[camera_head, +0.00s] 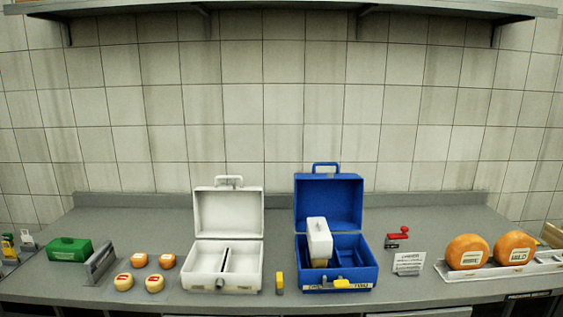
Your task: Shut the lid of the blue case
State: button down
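The blue case (366,275) stands open on the counter, right of the middle. Its lid (343,202) is raised about upright at the back, with a blue handle on top. A white block-like thing with a tan lower end (319,236) stands in the left part of the case and reaches up in front of the lid. A yellow piece (342,284) and a small grey part sit at the case's front edge, above a pale label. I cannot tell whether they are latches. My gripper is not in view.
A white case (229,213), also open, stands to the left, with a yellow block (280,283) between the cases. Small cheeses (140,260) and a green box (69,249) lie further left. A red-handled item (397,238), sign (409,263) and orange wheels (467,251) stand right.

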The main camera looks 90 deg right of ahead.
aim_at(337, 197)
jog(key=u, duration=0.05)
jog(key=k, duration=1.75)
jog(key=z, duration=2.1)
jog(key=i, duration=0.1)
jog(key=z, duration=0.05)
